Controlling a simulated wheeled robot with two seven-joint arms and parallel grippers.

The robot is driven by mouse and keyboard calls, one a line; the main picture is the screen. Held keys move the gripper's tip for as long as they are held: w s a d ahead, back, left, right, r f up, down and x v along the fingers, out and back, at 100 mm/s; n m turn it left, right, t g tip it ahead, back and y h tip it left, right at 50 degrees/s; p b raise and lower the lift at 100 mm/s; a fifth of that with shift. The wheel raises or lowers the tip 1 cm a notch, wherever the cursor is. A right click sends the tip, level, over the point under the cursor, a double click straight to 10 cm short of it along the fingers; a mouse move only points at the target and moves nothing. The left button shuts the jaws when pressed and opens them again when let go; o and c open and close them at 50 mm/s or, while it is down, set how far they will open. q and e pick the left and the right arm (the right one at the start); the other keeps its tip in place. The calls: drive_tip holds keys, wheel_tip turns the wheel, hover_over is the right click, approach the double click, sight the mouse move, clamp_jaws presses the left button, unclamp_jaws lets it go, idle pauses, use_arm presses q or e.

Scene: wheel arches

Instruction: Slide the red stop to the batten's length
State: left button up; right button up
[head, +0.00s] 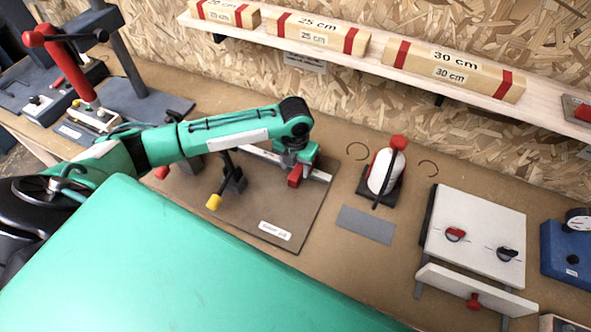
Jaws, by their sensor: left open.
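The red stop (295,178) is a small red block on the pale rail (318,175) of a brown jig board (265,212). My left arm reaches over the board from the left and bends down at the rail. My left gripper (292,165) is open, just above or at the red stop; its fingertips are mostly hidden, so I cannot tell whether they touch it. Battens with red bands lie on the shelf, labelled 25 cm (318,32) and 30 cm (455,69), with another (225,13) at the left. My right gripper is not seen.
A black lever with a yellow knob (214,202) stands on the board, left of my gripper. A white and red device (384,172), a grey plate (366,224) and a white box with knobs (480,235) are to the right. A red-handled press (65,60) stands at the left.

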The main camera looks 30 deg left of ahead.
sight(295, 174)
use_arm(q)
drive_tip(key=shift+f+p, duration=0.35)
drive_tip(key=shift+f, duration=1.7)
